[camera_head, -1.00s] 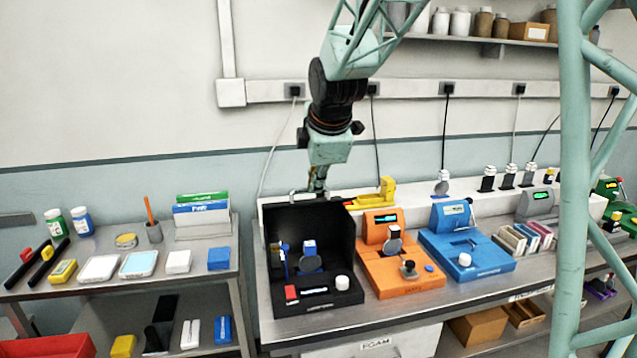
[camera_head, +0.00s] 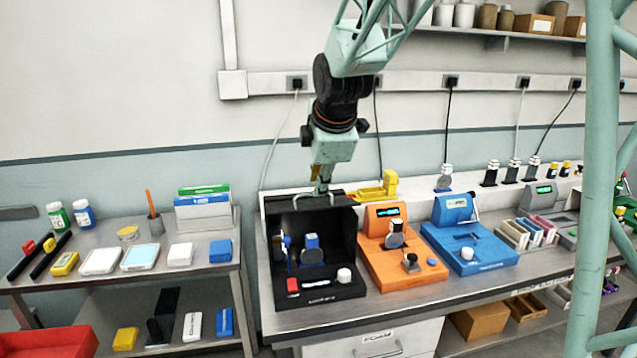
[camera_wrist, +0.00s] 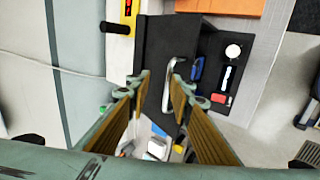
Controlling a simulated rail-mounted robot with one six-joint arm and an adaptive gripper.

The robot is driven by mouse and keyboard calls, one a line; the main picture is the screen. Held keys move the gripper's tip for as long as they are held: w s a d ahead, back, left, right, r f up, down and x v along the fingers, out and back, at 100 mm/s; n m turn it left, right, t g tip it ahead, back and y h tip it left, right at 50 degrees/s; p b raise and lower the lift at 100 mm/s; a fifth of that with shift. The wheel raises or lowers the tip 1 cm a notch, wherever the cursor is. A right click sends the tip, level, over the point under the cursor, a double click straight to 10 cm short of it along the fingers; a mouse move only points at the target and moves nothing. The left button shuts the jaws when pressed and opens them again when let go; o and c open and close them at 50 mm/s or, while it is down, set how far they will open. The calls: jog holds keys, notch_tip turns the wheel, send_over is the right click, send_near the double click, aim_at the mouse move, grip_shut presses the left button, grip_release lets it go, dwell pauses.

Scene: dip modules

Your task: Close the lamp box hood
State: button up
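The black lamp box (camera_head: 320,299) stands at the left end of the bench. Its hood (camera_head: 300,203) is raised, so the front is open and the inside shows. A grey bar handle (camera_wrist: 180,72) is on the hood's outer edge. My gripper (camera_head: 321,191) is at the hood's top edge, pointing down. In the wrist view its fingers (camera_wrist: 160,82) are apart, with the handle close to the right-hand finger. I cannot tell whether that finger touches the handle. Nothing is gripped between the fingers.
Inside the box are a blue device (camera_head: 311,250) and a white knob (camera_head: 344,275). An orange device (camera_head: 405,272) and a blue device (camera_head: 470,247) stand to the right. A yellow tool (camera_head: 380,188) lies behind. A side table (camera_head: 110,282) with small items is left.

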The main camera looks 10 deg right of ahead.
jog(key=s+r+p, duration=0.3)
jog(key=s+r, duration=0.4)
jog(key=s, duration=0.6)
jog(key=shift+s+d+r, duration=0.15)
jog(key=shift+s+d, duration=0.05)
jog(key=shift+s, duration=0.1)
dwell(2.2)
dwell(0.6)
jog(key=v, duration=1.2)
dwell(0.3)
jog(key=shift+c, duration=0.2)
